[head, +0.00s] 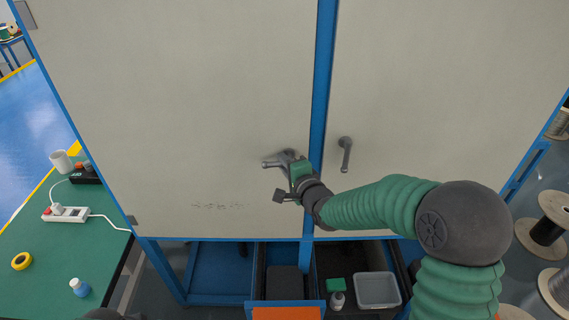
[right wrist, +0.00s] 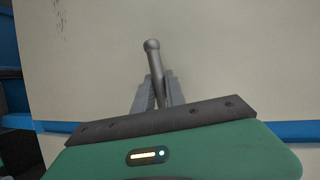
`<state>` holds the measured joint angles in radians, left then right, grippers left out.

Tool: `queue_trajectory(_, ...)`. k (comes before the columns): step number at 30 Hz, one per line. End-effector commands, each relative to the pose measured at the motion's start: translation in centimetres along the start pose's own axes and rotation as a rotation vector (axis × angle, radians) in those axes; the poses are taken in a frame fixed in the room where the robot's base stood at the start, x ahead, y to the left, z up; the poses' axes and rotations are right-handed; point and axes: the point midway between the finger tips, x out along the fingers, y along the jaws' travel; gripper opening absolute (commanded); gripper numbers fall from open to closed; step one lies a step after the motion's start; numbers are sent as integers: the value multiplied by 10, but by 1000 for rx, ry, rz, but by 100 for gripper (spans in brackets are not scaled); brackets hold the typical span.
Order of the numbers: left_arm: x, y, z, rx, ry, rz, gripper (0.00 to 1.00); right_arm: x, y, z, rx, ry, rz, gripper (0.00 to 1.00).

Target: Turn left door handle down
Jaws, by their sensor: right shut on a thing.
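The left door (head: 180,90) is a beige panel in a blue frame, and it looks closed. Its grey lever handle (head: 270,163) points to the left, roughly level, in the head view. My right gripper (head: 284,172) is at this handle, with its fingers shut on it. In the right wrist view, the handle (right wrist: 153,58) runs between the two grey fingers (right wrist: 157,92), and its rounded end sticks out beyond them. The gripper partly hides the handle's base. My left gripper is not in view.
The right door (head: 450,90) has a similar handle (head: 345,153) that points down. A green table (head: 60,245) with a power strip (head: 65,214) and yellow tape stands at the left. Below the doors is a grey bin (head: 377,290). Cable spools (head: 540,232) stand at the right.

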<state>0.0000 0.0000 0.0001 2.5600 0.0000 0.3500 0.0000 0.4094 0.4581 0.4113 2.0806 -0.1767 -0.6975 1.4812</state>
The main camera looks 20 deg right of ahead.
Motion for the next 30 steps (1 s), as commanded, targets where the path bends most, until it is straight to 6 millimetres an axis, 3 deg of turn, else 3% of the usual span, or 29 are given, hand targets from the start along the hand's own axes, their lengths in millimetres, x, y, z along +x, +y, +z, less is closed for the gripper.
queue_trajectory(14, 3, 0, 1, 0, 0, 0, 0, 0, 8, 1, -84, 15, 50, 0)
queue_trajectory(23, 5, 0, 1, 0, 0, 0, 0, 0, 9, 2, -297, 58, 141, 0)
queue_trajectory(30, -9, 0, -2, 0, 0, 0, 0, 0, 9, 1, -501, 100, 233, 0)
